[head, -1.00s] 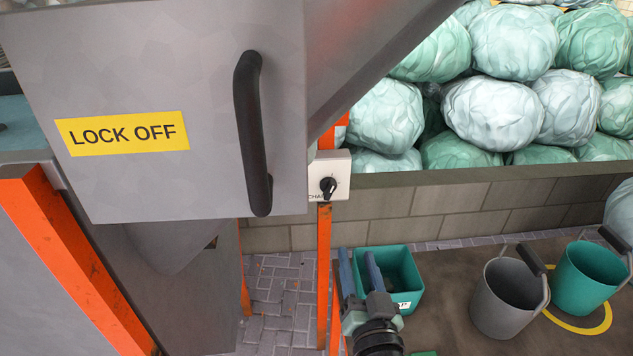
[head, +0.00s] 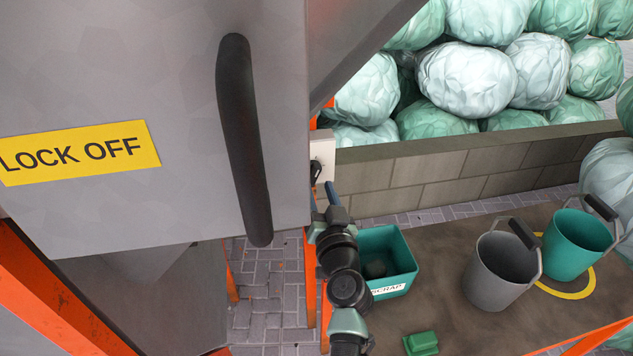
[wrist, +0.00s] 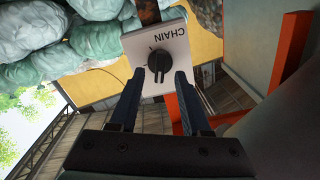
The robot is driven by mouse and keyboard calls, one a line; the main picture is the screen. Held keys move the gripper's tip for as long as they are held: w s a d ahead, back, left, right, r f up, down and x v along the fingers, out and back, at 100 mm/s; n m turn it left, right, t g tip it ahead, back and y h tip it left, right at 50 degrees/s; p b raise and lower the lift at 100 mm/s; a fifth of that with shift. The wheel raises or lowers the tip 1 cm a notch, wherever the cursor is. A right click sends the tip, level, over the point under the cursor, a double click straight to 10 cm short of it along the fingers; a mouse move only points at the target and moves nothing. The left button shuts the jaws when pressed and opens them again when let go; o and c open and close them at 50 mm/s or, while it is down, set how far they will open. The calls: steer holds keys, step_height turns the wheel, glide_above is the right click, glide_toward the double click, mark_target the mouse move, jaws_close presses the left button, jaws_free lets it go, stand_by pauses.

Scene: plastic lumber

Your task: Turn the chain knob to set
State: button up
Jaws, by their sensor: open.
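The chain knob (wrist: 158,62) is black and sits on a white plate (wrist: 172,44) marked CHAIN, which looks upside down in the wrist view. In the head view the plate (head: 323,152) is partly hidden behind the grey LOCK OFF door, and the knob (head: 315,171) shows at its lower edge. My gripper (wrist: 155,80) is open in the wrist view. Its two blue fingers point at the knob, with the tips close to it on either side; I cannot tell whether they touch it. In the head view one finger of my gripper (head: 330,192) rises just below the plate.
The grey door (head: 150,60) with a black handle (head: 244,140) hangs close left of my arm. An orange post (head: 309,280) stands below the plate. A green scrap bin (head: 388,262), a grey bucket (head: 500,270) and a teal bucket (head: 575,246) stand at right.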

mark_target(314, 173)
steer(key=shift+w+a, duration=0.15)
steer(key=shift+w, duration=0.5)
steer(key=shift+w+a, duration=0.15)
steer(key=shift+w, duration=0.5)
jaws_close()
